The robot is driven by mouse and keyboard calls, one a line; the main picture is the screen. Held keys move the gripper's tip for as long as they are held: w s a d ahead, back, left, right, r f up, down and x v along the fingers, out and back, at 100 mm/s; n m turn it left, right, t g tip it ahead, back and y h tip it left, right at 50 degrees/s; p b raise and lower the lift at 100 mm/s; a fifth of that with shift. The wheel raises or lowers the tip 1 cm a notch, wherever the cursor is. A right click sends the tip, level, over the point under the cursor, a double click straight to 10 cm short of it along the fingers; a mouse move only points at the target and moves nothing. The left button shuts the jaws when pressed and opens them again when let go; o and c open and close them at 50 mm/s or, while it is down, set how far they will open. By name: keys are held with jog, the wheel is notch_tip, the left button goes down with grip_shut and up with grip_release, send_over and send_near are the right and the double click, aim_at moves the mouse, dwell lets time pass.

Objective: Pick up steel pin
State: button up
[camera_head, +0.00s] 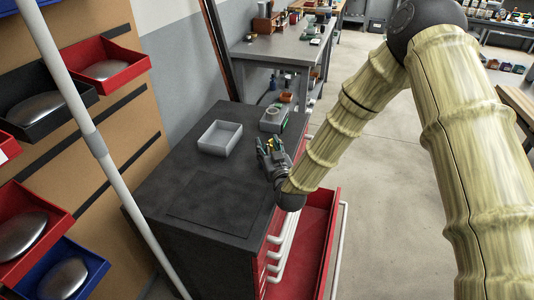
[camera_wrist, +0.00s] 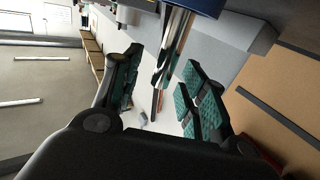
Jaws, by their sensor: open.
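My gripper (camera_head: 270,150) is above the right edge of the dark cart top (camera_head: 170,195), beside a small grey device (camera_head: 273,119) with a green part. In the wrist view my gripper (camera_wrist: 158,88) has its two teal-padded fingers spread apart, with no object clearly held between them. Long silver bar shapes (camera_wrist: 173,42) show beyond the fingertips; I cannot tell what they are. I cannot make out the steel pin for certain in either view.
A grey open tray (camera_head: 219,137) stands on the cart, left of my gripper. A red drawer (camera_head: 318,240) is open below on the right. A pale pole (camera_head: 95,140) and red bins (camera_head: 108,61) are at the left. The front of the cart top is clear.

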jog(key=shift+w+a, duration=0.15)
jog(key=shift+w, duration=0.35)
grip_shut()
jog(key=shift+r, duration=0.15)
